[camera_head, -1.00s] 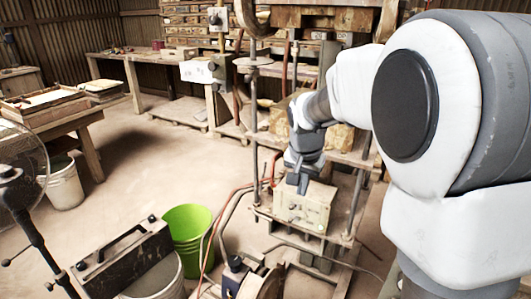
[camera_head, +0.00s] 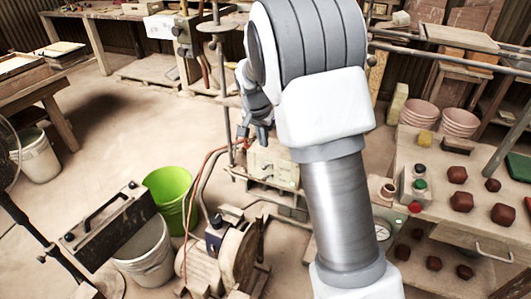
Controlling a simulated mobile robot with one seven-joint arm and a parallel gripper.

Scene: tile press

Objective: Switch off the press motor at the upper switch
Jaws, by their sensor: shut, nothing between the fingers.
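My gripper (camera_head: 254,133) points down beside the press column, just above a cream box (camera_head: 272,167). It looks small and partly dark, with my arm covering much of the press behind it. I cannot tell whether it touches the box. A grey switch box (camera_head: 183,32) with small dark knobs sits beside a white box (camera_head: 159,27) at the back, left of the press. My gripper is to the right of and nearer than these. Which of the fittings is the upper switch I cannot tell; the top of the post is cut off.
A motor with a wheel (camera_head: 238,255) and red hoses stands below my gripper. A green bucket (camera_head: 172,197) and a white bucket (camera_head: 146,255) are to its left. A bench (camera_head: 450,215) at right holds a button box (camera_head: 414,184) and several dark red pieces. Open floor lies at left.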

